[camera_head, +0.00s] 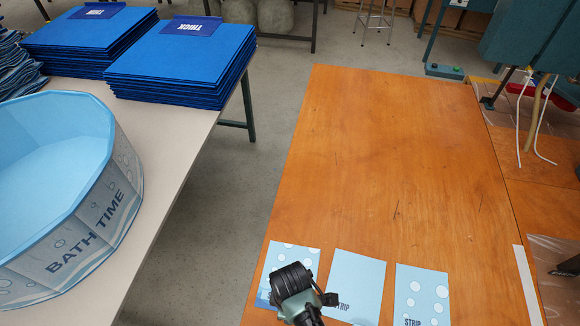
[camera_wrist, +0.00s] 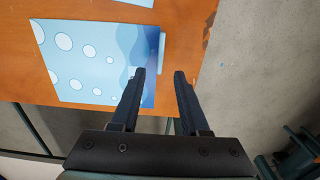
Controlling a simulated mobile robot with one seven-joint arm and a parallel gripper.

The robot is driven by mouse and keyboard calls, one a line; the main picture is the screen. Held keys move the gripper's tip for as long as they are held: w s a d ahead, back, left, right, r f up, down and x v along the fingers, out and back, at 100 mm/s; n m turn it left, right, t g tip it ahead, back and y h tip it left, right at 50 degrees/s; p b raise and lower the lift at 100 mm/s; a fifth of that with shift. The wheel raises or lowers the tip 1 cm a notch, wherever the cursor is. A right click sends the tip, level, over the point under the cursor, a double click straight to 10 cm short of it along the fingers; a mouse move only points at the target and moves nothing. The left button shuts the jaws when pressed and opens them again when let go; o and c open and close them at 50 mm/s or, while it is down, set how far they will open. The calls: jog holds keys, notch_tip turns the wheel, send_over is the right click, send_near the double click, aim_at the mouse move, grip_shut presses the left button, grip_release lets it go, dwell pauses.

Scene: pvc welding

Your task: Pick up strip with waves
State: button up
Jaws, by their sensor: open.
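The strip with waves (camera_head: 295,256) is a light blue sheet with white bubbles, the leftmost of three strips at the wooden table's near edge. In the wrist view the strip (camera_wrist: 85,65) lies flat, with blue waves darkening toward its right end. A pale narrow piece stands out along that end. My gripper (camera_wrist: 160,72) is open and empty; its left fingertip overlaps the wavy end in view and its right fingertip lies right of it. I cannot tell the height above it. In the head view my wrist covers the strip's lower part and hides the fingertips.
A plain strip (camera_head: 355,285) and a bubble strip (camera_head: 422,295) lie to the right on the wooden table (camera_head: 390,160), which is mostly clear beyond them. At left, a pale table (camera_head: 190,140) bears a "BATH TIME" tub (camera_head: 100,220) and blue stacks (camera_head: 180,55).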

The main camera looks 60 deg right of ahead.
jog(key=shift+f, duration=1.75)
jog(key=shift+c, duration=0.3)
grip_shut()
